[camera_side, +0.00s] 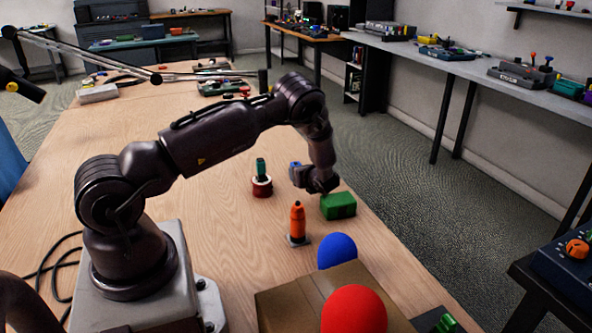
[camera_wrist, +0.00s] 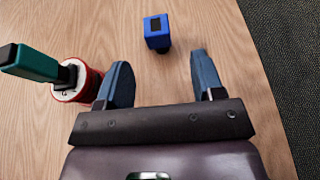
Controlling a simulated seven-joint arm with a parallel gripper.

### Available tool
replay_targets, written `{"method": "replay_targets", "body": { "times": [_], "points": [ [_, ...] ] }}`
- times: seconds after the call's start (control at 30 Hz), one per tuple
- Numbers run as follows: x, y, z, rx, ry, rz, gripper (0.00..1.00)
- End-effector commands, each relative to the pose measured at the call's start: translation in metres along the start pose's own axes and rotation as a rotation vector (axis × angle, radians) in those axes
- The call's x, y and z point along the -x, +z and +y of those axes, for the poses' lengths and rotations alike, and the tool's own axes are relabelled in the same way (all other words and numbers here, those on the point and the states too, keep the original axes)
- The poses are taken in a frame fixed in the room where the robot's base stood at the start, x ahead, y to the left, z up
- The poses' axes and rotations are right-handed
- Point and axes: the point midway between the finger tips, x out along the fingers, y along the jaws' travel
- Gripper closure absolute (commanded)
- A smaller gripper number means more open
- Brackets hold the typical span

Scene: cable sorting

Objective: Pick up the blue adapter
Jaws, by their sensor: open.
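The blue adapter (camera_wrist: 157,32) is a small blue block with a dark opening on its facing side. In the wrist view it stands on the wooden table ahead of my fingers, near the top edge. My gripper (camera_wrist: 163,78) is open, with its two blue-grey fingers wide apart and nothing between them. The adapter lies beyond the fingertips, slightly left of the midline between them. In the side view my gripper (camera_side: 308,182) hangs low over the table. A small blue patch shows beside it, and I cannot tell clearly whether that is the adapter or a finger.
A teal-green plug (camera_wrist: 30,63) stands in a red-and-white holder (camera_wrist: 66,92), close left of my left finger. In the side view a green block (camera_side: 338,206) and an orange connector (camera_side: 297,222) are nearby. A brown box (camera_side: 290,300) with blue and red balls stands in front.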

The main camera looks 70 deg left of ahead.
Motion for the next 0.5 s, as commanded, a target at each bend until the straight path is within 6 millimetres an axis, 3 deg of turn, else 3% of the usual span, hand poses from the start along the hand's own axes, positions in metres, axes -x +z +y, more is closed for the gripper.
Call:
{"method": "replay_targets", "body": {
  "times": [0.1, 0.33, 0.5],
  "points": [
    [-0.016, 0.0, 0.0, 0.002, 0.002, 0.0, 0.38],
    [-0.034, -0.002, 0.001, 0.001, 0.002, 0.001, 0.38],
    [-0.06, -0.003, 0.003, 0.004, 0.002, 0.001, 0.38]
  ]
}}
